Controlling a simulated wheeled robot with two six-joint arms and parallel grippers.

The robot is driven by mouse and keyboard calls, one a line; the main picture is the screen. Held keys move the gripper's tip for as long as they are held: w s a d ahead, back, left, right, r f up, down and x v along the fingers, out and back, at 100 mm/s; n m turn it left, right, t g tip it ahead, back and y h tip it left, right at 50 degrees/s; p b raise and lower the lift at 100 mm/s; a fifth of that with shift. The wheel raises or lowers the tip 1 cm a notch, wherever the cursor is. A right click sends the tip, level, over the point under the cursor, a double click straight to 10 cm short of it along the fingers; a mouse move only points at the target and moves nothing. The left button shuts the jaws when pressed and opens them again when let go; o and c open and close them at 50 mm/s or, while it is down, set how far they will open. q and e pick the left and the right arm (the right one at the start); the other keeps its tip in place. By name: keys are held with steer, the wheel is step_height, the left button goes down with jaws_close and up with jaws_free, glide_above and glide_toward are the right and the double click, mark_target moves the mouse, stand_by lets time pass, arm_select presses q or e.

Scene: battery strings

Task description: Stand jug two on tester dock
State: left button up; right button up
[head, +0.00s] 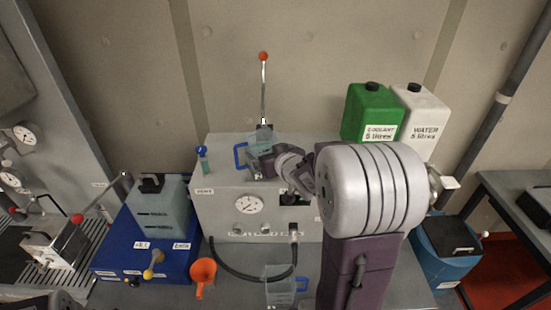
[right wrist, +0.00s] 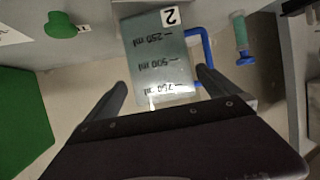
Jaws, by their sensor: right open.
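Jug two (right wrist: 158,52), a clear bluish jug with a "2" label, millilitre marks and a blue handle, is ahead of my right gripper in the right wrist view. In the head view the jug (head: 259,141) is on top of the grey gauge box, partly hidden by my right gripper (head: 262,163). The gripper is open, its fingers at either side of the jug's near end; I cannot tell whether they touch it. I cannot tell which part is the tester dock. My left gripper does not show.
A second clear jug (head: 279,290) with a blue handle stands in front of the grey gauge box (head: 220,215). An orange funnel (head: 202,275) is beside it. Green (head: 370,112) and white (head: 422,115) jerrycans stand behind. A red-knobbed lever (head: 263,85) rises behind jug two.

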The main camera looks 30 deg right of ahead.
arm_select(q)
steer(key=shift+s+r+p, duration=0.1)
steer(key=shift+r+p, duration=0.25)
arm_select(e)
steer(key=v, duration=0.7)
steer(key=shift+s, duration=0.3)
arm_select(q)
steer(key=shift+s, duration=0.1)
arm_select(e)
steer(key=shift+s+r, duration=0.1)
steer(key=s+a+f+g, duration=0.3)
steer(key=f+g, duration=0.1)
steer(key=f, duration=0.3)
steer(key=s+a+f+g, duration=0.3)
steer(key=a+f, duration=0.1)
steer(key=f, duration=0.3)
steer(key=s+a+f+n+g+y, duration=0.2)
steer(key=s+a+f+g, duration=0.3)
steer(key=s+a, duration=0.25)
arm_select(q)
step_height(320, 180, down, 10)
steer(key=b, duration=0.9)
steer(key=shift+b, duration=0.4)
arm_select(e)
step_height(320, 180, down, 10)
steer(key=shift+s+d, duration=0.35)
